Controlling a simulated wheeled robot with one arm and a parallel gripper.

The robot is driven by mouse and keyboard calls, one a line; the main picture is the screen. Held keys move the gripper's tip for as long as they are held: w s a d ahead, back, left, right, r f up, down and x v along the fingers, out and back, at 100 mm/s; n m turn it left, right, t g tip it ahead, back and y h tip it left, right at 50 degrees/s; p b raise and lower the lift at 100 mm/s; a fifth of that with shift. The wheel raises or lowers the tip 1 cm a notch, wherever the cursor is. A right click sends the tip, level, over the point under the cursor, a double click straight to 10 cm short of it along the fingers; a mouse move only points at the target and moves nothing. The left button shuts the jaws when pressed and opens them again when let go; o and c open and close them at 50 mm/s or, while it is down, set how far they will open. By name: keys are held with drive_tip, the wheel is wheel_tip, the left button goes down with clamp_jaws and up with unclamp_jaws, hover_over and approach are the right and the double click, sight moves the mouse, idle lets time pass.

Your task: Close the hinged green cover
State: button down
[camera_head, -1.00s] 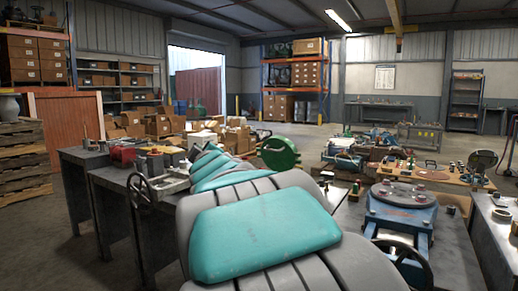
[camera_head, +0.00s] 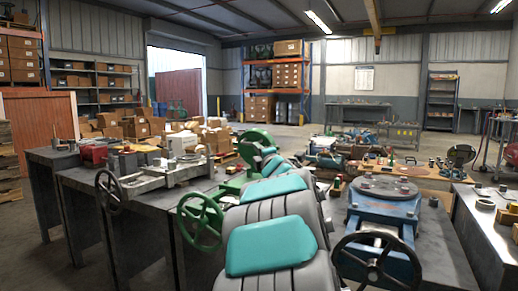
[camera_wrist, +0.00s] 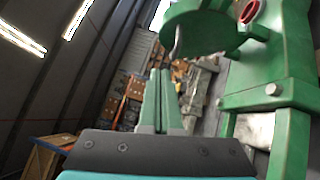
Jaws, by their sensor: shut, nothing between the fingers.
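The green cover (camera_head: 258,139) shows as a round, thick green disc standing up behind the end of my arm in the head view. In the wrist view its edge and face (camera_wrist: 204,32) fill the top, beside a green upright frame (camera_wrist: 285,70) with a red-rimmed round hole. The disc looks raised; its hinge is not clear. A green handwheel (camera_head: 200,221) sits on the same green machine, left of my arm. My gripper (camera_wrist: 160,74) is shut and empty, its fingertips below the disc in the picture; I cannot tell whether they touch it. My arm hides much of the machine.
A grey vise-like machine (camera_head: 165,175) with a dark handwheel stands on the bench to the left. A blue machine (camera_head: 384,205) with a dark handwheel stands close on the right. Cardboard boxes (camera_head: 150,127) lie behind. Open floor shows at the far left.

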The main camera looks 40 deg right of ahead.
approach(254, 132)
drive_tip(key=w+a, duration=0.2)
drive_tip(key=w, duration=0.2)
drive_tip(key=d, duration=0.1)
drive_tip(key=p, duration=0.1)
drive_tip(key=w+d, duration=0.1)
drive_tip(key=shift+d+r, duration=0.3)
drive_tip(key=shift+d, duration=0.05)
drive_tip(key=shift+w+d+r+p, duration=0.15)
drive_tip(key=shift+w+d+p, duration=0.15)
drive_tip(key=shift+d, duration=0.35)
drive_tip(key=shift+r, duration=0.1)
